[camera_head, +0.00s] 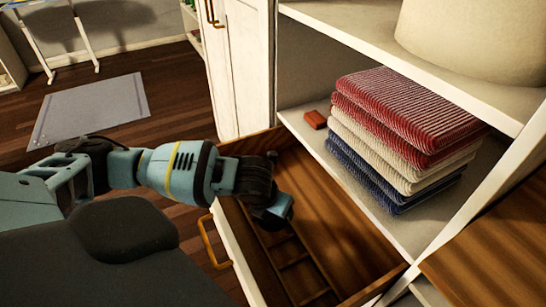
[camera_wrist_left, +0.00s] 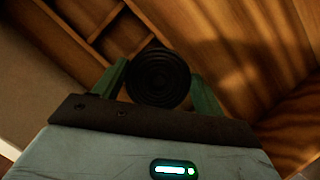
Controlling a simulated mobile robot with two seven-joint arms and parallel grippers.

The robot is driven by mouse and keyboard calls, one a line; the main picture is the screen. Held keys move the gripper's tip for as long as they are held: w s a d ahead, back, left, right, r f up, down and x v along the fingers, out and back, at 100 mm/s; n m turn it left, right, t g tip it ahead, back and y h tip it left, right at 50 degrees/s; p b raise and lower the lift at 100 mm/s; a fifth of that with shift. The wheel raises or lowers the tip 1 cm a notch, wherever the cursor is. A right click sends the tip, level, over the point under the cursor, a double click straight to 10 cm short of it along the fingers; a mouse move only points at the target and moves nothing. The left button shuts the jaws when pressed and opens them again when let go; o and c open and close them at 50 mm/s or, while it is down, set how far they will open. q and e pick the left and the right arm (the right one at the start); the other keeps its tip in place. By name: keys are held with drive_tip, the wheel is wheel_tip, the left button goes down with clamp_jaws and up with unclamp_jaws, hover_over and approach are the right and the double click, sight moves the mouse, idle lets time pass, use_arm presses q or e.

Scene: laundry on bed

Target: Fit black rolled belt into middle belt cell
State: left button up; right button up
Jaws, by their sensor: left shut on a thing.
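The black rolled belt (camera_wrist_left: 159,79) is a ribbed round coil between the two green fingers of my left gripper (camera_wrist_left: 160,85) in the left wrist view. The gripper is shut on it. In the head view my left gripper (camera_head: 272,208) is over the open drawer (camera_head: 345,230), and the belt is hidden there. The belt cells (camera_head: 293,262) are small wooden compartments along the drawer's left side; they also show at the upper left of the left wrist view (camera_wrist_left: 122,35). The belt appears above the drawer, apart from the cells. My right gripper is not in view.
A stack of folded red, cream and blue towels (camera_head: 400,130) sits on the shelf right of the drawer. A small red-orange block (camera_head: 315,119) lies beside it. The drawer's wide right section looks empty. A white cabinet door (camera_head: 245,65) stands behind.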

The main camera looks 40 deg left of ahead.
sight(273, 219)
use_arm(q)
wheel_tip(273, 219, down, 5)
drive_tip(key=shift+r+b, duration=0.2)
drive_tip(key=shift+b, duration=0.3)
drive_tip(key=shift+f, duration=0.15)
drive_tip(key=o, duration=1.1)
